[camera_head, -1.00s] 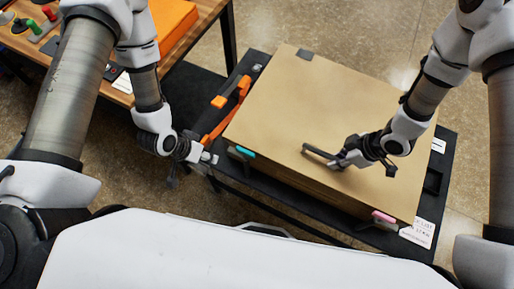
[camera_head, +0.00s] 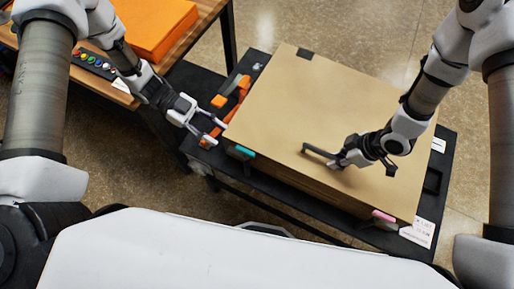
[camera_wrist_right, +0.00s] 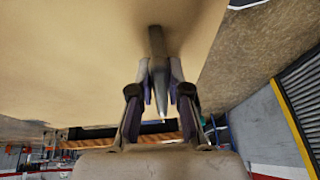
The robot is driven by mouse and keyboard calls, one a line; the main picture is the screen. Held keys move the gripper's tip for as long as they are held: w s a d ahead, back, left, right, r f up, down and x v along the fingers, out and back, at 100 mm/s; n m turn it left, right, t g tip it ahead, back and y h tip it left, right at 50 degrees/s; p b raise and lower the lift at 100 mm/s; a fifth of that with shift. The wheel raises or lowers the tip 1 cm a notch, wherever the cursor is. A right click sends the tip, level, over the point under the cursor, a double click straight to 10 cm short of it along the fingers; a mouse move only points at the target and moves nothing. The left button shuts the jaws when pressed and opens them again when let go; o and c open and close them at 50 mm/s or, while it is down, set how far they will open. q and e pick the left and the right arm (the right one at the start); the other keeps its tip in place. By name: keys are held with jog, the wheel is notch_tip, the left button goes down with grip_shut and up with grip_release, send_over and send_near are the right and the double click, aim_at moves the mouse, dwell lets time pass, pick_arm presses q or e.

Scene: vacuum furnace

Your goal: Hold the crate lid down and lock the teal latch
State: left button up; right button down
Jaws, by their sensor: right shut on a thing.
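The crate lid (camera_head: 300,110) is a large tan panel lying flat on the crate; it also fills the upper part of the right wrist view (camera_wrist_right: 80,60). The teal latch (camera_head: 245,152) is at the crate's near left corner. My left gripper (camera_head: 217,131) is open and empty, left of that corner and apart from the latch. My right gripper (camera_head: 340,160) is over the lid's near middle, shut on a dark grey bar (camera_head: 318,151). The bar shows between its fingers in the right wrist view (camera_wrist_right: 157,60). Whether the bar is fixed to the lid, I cannot tell.
A pink latch (camera_head: 384,216) is at the crate's near right corner. The black cart (camera_head: 435,185) carries the crate, an orange tool (camera_head: 238,92) and a white label (camera_head: 420,232). A wooden table (camera_head: 115,88) with an orange box (camera_head: 150,25) stands at upper left.

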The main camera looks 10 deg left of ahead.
aim_at(244, 152)
pick_arm(q)
jog(key=x, duration=1)
jog(key=shift+c, duration=0.3)
grip_shut()
